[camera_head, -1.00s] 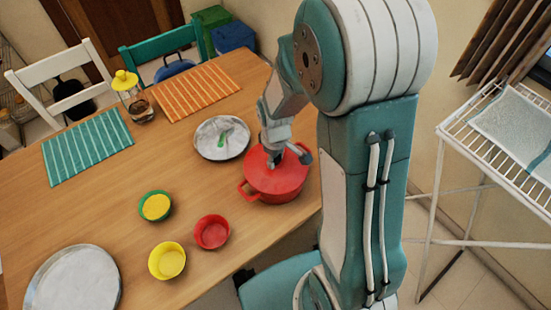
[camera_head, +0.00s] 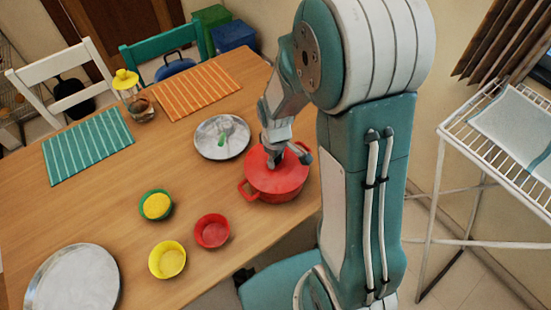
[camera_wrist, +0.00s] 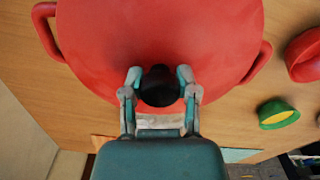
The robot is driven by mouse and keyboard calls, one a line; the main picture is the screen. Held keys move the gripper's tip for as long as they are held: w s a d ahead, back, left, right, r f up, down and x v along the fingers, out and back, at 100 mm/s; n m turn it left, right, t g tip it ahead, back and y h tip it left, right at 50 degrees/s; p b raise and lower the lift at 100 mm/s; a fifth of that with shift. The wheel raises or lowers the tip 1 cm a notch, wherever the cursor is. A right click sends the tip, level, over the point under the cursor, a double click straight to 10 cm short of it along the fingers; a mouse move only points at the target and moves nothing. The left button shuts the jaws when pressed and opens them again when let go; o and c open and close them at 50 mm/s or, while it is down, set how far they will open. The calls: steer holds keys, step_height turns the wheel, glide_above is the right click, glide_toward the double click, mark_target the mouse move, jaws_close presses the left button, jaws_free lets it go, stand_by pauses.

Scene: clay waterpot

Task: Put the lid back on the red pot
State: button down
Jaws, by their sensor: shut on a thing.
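The red pot (camera_head: 268,194) stands at the right edge of the wooden table, with two side handles. Its red lid (camera_head: 274,178) lies on top of the pot; in the wrist view the lid (camera_wrist: 160,30) fills the upper middle and looks seated, though its rim is not fully visible. My gripper (camera_head: 281,152) is above the lid. In the wrist view its fingers (camera_wrist: 159,80) are shut on the lid's black knob (camera_wrist: 160,87), one on each side.
A metal plate (camera_head: 210,150) with a green-handled item stands behind the pot. Red (camera_head: 212,246), yellow (camera_head: 167,274) and green (camera_head: 143,208) bowls are at front left. A large metal plate (camera_head: 75,295) lies nearer. A white rack (camera_head: 445,130) stands at right.

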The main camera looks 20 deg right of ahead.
steer(key=shift+c, duration=1.5)
jaws_free()
steer(key=o, duration=0.3)
steer(key=shift+r, duration=3.5)
